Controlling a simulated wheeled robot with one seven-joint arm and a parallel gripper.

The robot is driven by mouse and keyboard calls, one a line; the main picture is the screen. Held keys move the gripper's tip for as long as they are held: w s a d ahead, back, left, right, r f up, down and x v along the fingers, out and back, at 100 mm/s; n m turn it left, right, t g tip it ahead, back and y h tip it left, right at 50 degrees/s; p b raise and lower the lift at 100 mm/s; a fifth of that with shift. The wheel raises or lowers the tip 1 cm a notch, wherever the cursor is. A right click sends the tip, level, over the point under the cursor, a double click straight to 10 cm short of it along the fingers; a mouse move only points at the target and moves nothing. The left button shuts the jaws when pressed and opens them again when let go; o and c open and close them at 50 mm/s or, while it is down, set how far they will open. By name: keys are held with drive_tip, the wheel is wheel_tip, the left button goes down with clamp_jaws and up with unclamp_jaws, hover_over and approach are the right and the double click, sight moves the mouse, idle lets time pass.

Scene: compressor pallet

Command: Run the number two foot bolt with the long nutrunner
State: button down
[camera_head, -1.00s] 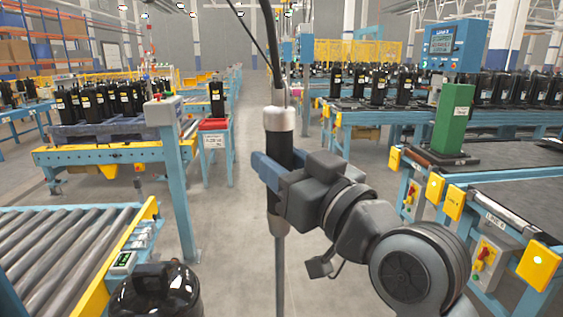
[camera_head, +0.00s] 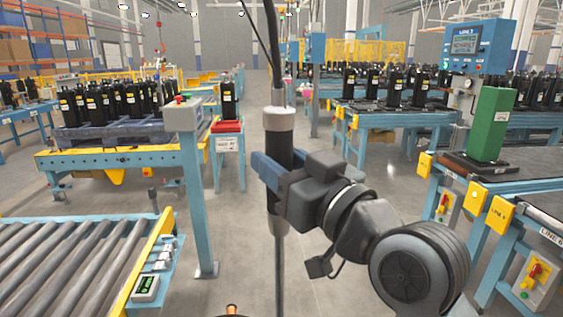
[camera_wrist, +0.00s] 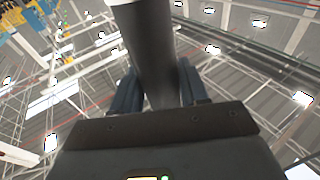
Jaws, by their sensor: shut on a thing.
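The long nutrunner (camera_head: 279,140) hangs upright on a cable in the head view, with a black body, pale collars and a long thin shaft running down out of the frame. My gripper (camera_head: 268,172) is shut around its black body, with blue fingers on it. The wrist view shows the dark tool body (camera_wrist: 148,50) between the two blue fingers (camera_wrist: 155,92). The lower end of the shaft is out of view. No foot bolt can be made out. Only a small dark top with an orange part (camera_head: 232,311) shows at the bottom edge.
A roller conveyor (camera_head: 75,262) with a yellow edge is at the lower left. A blue post with a control box (camera_head: 182,117) stands beyond it. Pallets of black compressors (camera_head: 110,103) stand further back. A bench with a green block (camera_head: 491,125) is at the right. The middle aisle floor is clear.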

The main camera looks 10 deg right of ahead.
drive_tip(key=shift+s+d+r, duration=0.1)
drive_tip(key=shift+r, duration=0.05)
drive_tip(key=shift+f+b, duration=1.95)
drive_tip(key=shift+f, duration=0.45)
drive_tip(key=shift+f+b, duration=1.4)
drive_tip(key=shift+f, duration=0.5)
idle(1.2)
drive_tip(key=shift+r, duration=0.1)
drive_tip(key=shift+r+p, duration=2.1)
drive_tip(key=shift+r, duration=0.5)
